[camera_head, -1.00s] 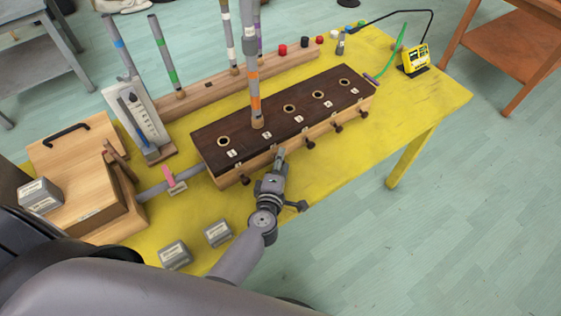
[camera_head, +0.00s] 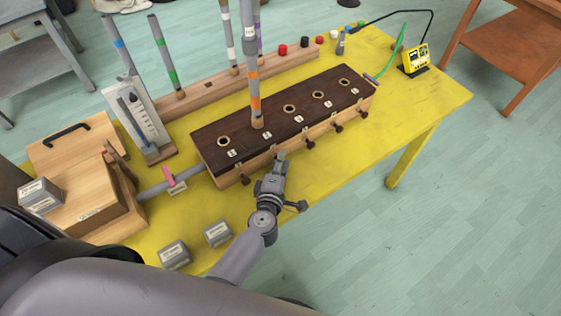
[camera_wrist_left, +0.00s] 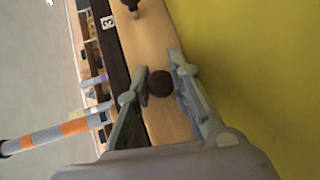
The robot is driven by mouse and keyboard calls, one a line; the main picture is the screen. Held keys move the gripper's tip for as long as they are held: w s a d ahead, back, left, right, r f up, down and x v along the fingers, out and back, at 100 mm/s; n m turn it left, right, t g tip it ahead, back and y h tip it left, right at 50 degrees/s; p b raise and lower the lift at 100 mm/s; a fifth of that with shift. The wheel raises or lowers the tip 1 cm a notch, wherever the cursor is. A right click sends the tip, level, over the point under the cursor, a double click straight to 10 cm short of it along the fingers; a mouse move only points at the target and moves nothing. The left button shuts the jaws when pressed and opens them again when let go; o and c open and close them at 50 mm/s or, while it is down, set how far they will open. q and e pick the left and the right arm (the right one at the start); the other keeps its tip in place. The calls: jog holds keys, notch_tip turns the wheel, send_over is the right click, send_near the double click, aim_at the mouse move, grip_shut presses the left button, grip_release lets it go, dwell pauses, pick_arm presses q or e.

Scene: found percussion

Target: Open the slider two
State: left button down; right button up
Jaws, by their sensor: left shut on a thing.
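A long wooden box (camera_head: 228,170) with a dark top (camera_head: 297,113) and a row of round holes lies on the yellow table. Small dark slider knobs stick out of its front. My left gripper (camera_head: 279,160) is at the front, at the second knob from the left, and covers it in the head view. In the left wrist view the dark round knob (camera_wrist_left: 160,83) of slider two sits between the fingers, and the gripper is shut on it. The third knob (camera_head: 310,143) is to its right. The slider's stem is hidden. My right gripper is not in view.
An orange-banded tube (camera_head: 253,80) stands upright on the box top. Grey blocks (camera_head: 175,254) lie at the table's front left, near my forearm. A grey pipe with a pink clip (camera_head: 169,178) runs left of the box. The table (camera_head: 330,180) right of the gripper is clear.

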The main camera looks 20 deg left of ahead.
pick_arm(q)
jog(key=shift+s+d+f, duration=0.1)
jog(key=shift+s+d, duration=0.9)
jog(key=shift+d, duration=0.2)
jog(key=c, duration=1.4)
grip_release()
jog(key=shift+c, duration=0.2)
jog(key=v, duration=1.2)
jog(key=shift+a, duration=0.1)
